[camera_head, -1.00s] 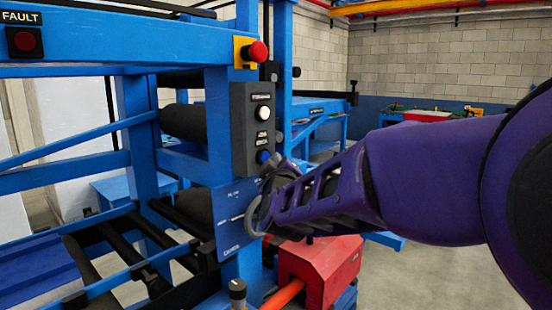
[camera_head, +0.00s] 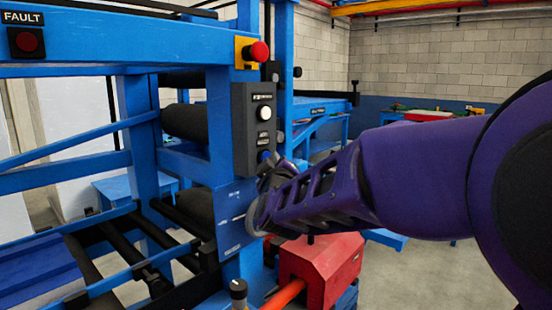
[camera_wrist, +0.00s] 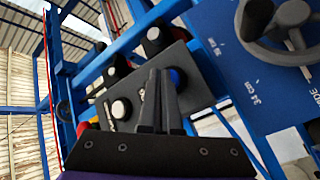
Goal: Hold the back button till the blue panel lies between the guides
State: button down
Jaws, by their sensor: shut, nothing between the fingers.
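A dark control box (camera_head: 240,130) on the blue machine post carries a white button (camera_head: 264,113) above and a blue button (camera_head: 264,156) below. Their labels are too small to read surely. My gripper (camera_head: 266,168) is shut and empty, its tips at the blue button. In the wrist view the closed fingers (camera_wrist: 160,76) stand directly beside the blue button (camera_wrist: 176,77) and partly cover it; I cannot tell whether they press it. The white button (camera_wrist: 121,108) is left of the fingers. A dark blue flat sheet (camera_head: 38,272), perhaps the blue panel, lies at the lower left; the guides are not clearly identifiable.
A red button on a yellow housing (camera_head: 258,51) sits above the control box. A dark handwheel (camera_wrist: 282,25) is close to the fingers on a blue plate (camera_wrist: 240,85). A red machine block (camera_head: 320,268) stands below my arm. Open floor (camera_head: 420,275) lies to the right.

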jog(key=shift+w+a, duration=0.2)
jog(key=shift+a, duration=0.15)
dwell(2.1)
jog(key=shift+d, duration=0.1)
dwell(3.9)
jog(key=shift+s+d+b, duration=0.3)
jog(key=shift+s+d, duration=0.2)
jog(key=shift+d, duration=0.05)
